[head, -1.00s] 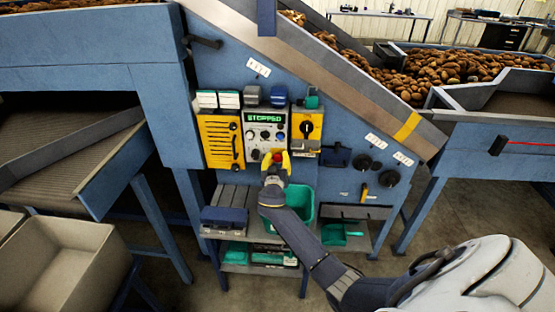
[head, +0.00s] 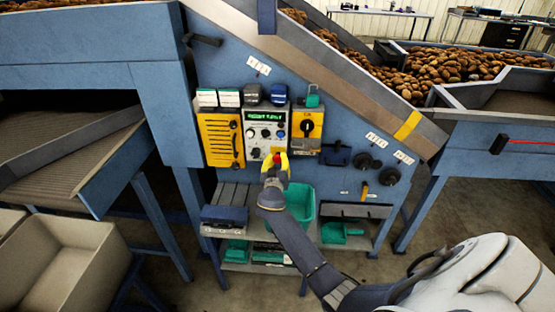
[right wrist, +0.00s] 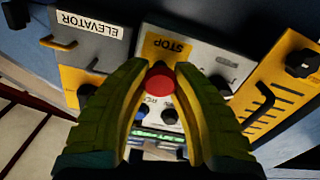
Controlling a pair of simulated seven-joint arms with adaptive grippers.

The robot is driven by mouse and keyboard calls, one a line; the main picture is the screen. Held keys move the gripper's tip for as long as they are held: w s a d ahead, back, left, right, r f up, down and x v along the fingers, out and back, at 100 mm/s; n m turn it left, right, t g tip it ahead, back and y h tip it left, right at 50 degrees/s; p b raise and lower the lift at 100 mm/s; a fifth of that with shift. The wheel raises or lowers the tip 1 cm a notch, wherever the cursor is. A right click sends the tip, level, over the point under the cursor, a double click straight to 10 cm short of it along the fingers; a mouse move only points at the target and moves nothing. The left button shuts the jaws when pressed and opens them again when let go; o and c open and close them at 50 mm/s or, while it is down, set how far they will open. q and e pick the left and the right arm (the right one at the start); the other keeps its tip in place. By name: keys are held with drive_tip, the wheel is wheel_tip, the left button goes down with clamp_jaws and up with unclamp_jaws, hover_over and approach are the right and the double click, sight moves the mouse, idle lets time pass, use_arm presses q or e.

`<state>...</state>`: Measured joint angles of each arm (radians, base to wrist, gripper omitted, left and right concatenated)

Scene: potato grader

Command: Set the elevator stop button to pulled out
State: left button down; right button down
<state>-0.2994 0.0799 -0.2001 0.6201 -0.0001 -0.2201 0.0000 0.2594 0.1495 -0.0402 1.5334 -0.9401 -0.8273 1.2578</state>
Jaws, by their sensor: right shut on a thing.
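The red stop button (head: 277,158) is at the lower edge of the light grey control panel (head: 254,138) in the head view. In the right wrist view the round red button (right wrist: 160,82) sits between the fingers, below a yellow STOP label (right wrist: 167,47). My right gripper (head: 275,167) is at the button, its yellow fingers shut on it; the fingers also show in the right wrist view (right wrist: 166,72). The fingers partly hide the button's sides and base. An upside-down ELEVATOR label (right wrist: 89,24) shows on the neighbouring panel. My left gripper is not in view.
A yellow slotted panel (head: 221,140) is left of the control panel, and a yellow panel with a black rotary switch (head: 307,126) is right of it. A green bin (head: 302,204) hangs close below. The sloping conveyor side (head: 330,68) passes above.

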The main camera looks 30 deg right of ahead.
drive_tip(key=shift+f, duration=0.1)
drive_tip(key=c, duration=0.9)
unclamp_jaws()
drive_tip(key=shift+c, duration=0.2)
drive_tip(key=shift+s, duration=0.1)
drive_tip(key=shift+a, duration=0.1)
drive_tip(key=v, duration=1.2)
